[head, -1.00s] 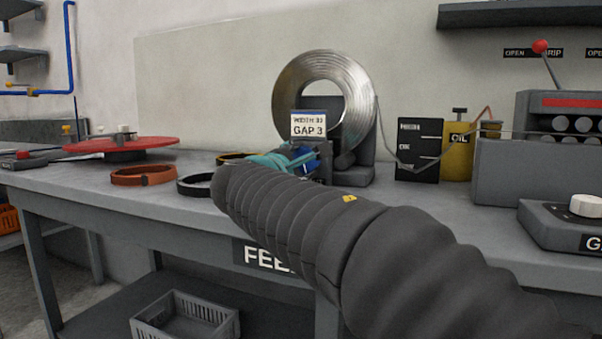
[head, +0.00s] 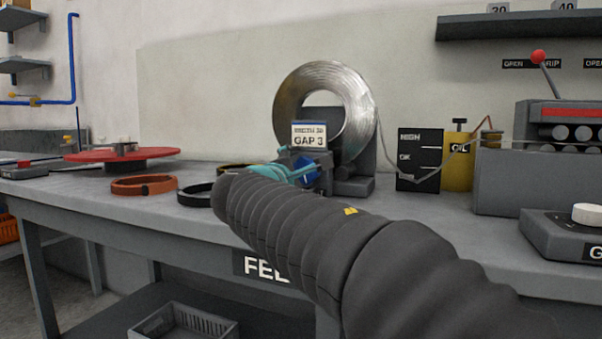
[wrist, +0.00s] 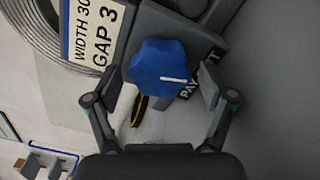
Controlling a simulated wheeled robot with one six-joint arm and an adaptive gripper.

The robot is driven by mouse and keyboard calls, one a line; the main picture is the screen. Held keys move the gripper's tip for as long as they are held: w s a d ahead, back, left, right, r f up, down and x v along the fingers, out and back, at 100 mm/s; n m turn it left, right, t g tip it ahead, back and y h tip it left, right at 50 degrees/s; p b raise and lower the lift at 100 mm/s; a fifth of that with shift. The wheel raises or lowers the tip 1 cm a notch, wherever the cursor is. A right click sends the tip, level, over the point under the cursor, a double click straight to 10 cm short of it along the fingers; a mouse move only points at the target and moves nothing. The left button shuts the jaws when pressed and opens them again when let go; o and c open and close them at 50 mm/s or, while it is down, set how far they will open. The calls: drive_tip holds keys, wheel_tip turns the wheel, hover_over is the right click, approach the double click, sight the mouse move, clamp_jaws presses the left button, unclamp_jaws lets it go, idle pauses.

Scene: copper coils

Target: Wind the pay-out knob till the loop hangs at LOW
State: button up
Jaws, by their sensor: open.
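The blue pay-out knob (wrist: 158,70) has a white pointer line and sits on the grey coil stand; it also shows in the head view (head: 308,174). My gripper (wrist: 160,84) is open, with one finger on each side of the knob and gaps visible; in the head view its teal fingers (head: 285,165) are at the knob. The metal strip loop (head: 409,177) sags from the coil (head: 360,85) in front of the black level board (head: 418,185). Its lowest point is below the OK mark, near the board's lower part. I cannot read the LOW label.
A GAP 3 card (head: 309,136) stands above the knob. A yellow oil can (head: 457,165) and the grey roller machine (head: 500,180) stand right of the board. An orange ring (head: 144,186), a black ring (head: 195,196) and a red turntable (head: 90,155) are left on the bench.

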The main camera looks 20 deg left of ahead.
drive_tip(key=s, duration=0.8)
drive_tip(key=s+a, duration=0.1)
drive_tip(key=s, duration=0.3)
drive_tip(key=shift+s, duration=0.1)
